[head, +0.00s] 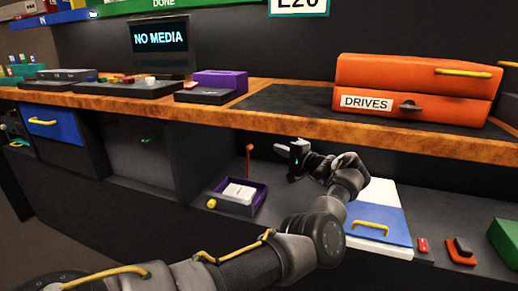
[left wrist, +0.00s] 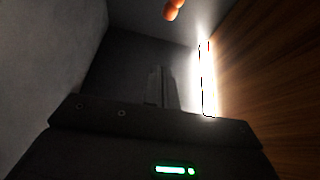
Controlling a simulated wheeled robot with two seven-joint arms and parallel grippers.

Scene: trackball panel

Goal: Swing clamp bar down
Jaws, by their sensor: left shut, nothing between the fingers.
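An orange-red bar (head: 249,162) stands upright at the back of a purple tray (head: 236,207) on the lower shelf; I take it to be the clamp bar. The tray holds white pieces and has a yellow knob at its left. My left gripper (head: 282,148) is shut and empty, to the right of the bar and apart from it, under the wooden counter. In the left wrist view the closed fingers (left wrist: 161,86) point into a dark recess. A rounded orange end (left wrist: 173,10) shows at the top there, probably the bar's. My right gripper is out of view.
The wooden counter edge (head: 300,128) runs close above my left gripper. A blue-and-white box (head: 376,228) with a yellow handle lies right of my forearm, with small red pieces (head: 422,245) beyond. Orange drive cases (head: 420,90) sit on the counter.

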